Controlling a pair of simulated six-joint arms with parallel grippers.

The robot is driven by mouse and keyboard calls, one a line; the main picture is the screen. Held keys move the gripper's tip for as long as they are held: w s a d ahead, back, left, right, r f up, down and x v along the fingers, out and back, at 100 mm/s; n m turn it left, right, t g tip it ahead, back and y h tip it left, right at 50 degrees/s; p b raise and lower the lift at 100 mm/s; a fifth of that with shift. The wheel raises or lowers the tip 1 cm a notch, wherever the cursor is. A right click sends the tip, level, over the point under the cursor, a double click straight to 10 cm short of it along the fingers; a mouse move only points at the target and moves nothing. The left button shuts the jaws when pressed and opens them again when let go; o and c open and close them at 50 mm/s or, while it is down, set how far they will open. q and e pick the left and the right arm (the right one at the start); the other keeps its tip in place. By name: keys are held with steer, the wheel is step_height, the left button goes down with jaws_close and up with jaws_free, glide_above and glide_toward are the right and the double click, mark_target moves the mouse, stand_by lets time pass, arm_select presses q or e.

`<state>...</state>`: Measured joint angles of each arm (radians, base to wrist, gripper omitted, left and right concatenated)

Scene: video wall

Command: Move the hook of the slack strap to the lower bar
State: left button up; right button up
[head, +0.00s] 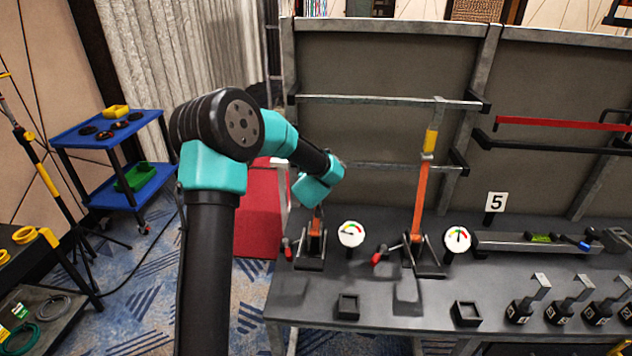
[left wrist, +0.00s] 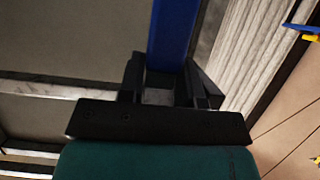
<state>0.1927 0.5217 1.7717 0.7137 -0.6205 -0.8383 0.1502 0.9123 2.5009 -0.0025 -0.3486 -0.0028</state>
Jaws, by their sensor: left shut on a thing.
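My left gripper (left wrist: 164,82) is shut on a piece with a blue bar (left wrist: 172,35) and a small grey part between the fingers. I cannot tell for sure that this is the strap's hook. In the head view my wrist hides the fingers in front of the left part of the rack. Below it, a short stretch of orange strap (head: 317,216) rises from the left ratchet (head: 312,245). The right orange strap (head: 420,200) runs straight up to a yellow end piece near the upper bar (head: 370,101). The lower bar (head: 390,166) crosses below it, partly behind my wrist.
A round gauge (head: 351,234) stands beside each ratchet; the other gauge (head: 458,239) is on the right. Square trays (head: 348,307) and several numbered hook stands (head: 520,308) sit along the bench front. A red bar (head: 560,124) is in the right bay. A blue cart (head: 105,130) stands left.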

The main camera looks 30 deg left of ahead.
arm_select(q)
steer(key=shift+w+a+f, duration=0.4)
steer(key=shift+w+f, duration=0.25)
steer(key=shift+w, duration=0.05)
steer(key=shift+w+a+f, duration=0.35)
steer(key=shift+w+f, duration=0.3)
steer(key=shift+w, duration=0.05)
steer(key=o, duration=0.9)
steer(key=shift+o, duration=0.2)
steer(key=v, duration=1.7)
steer(key=shift+s, duration=0.25)
steer(key=shift+r, duration=0.1)
